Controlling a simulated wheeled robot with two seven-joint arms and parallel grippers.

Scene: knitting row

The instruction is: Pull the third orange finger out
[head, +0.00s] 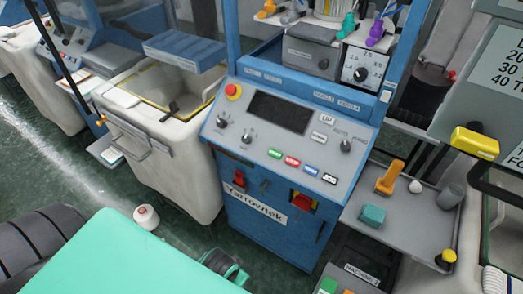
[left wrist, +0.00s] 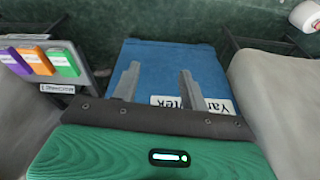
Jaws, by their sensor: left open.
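I cannot tell which things are the orange fingers, and no row of them shows clearly. A small orange piece (head: 265,9) is on the blue machine's top shelf, cut by the picture edge. An upright orange piece (head: 390,177) stands on the grey side shelf. In the left wrist view an orange tab (left wrist: 36,61) sits between a purple and a green tab. My left gripper (left wrist: 159,68) is open and empty, its two grey fingers apart in front of the blue cabinet (left wrist: 165,60). The right gripper is not in view.
The control panel (head: 290,128) has a dark screen, knobs and coloured buttons. The side shelf (head: 350,212) also holds a teal block (head: 373,214) and a grey cylinder (head: 451,196). A white bin (head: 180,165) stands left. A white-and-red spool (head: 146,216) lies on the floor.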

